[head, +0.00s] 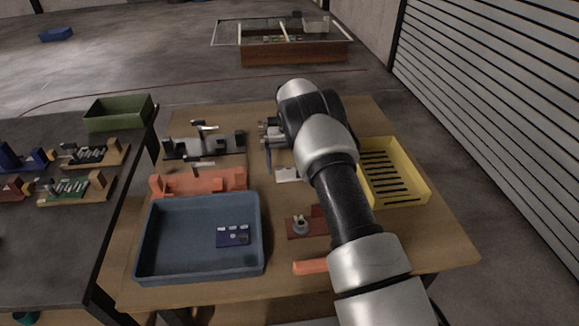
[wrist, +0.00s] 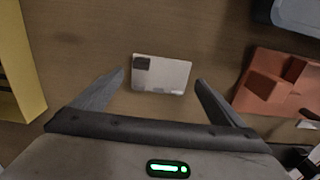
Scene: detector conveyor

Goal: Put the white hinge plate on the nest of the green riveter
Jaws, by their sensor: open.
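The white hinge plate (wrist: 172,78) lies flat on the wooden table in the wrist view, with a dark square at its upper left corner. It shows in the head view as a small pale plate (head: 286,174) left of my arm. My gripper (wrist: 160,78) is open, its fingers on either side of the plate in the picture and not visibly touching it. In the head view, my gripper (head: 270,132) is partly hidden by my arm. A fixture with a green part (head: 73,188) stands on the dark bench at left; I cannot tell whether it is the green riveter.
A blue tray (head: 150,240) holding a dark blue piece and an orange fixture (head: 200,182) stand left of the plate. A yellow slotted crate (head: 418,172) is at right. The dark bench (head: 50,235) carries other fixtures and a green bin (head: 118,114).

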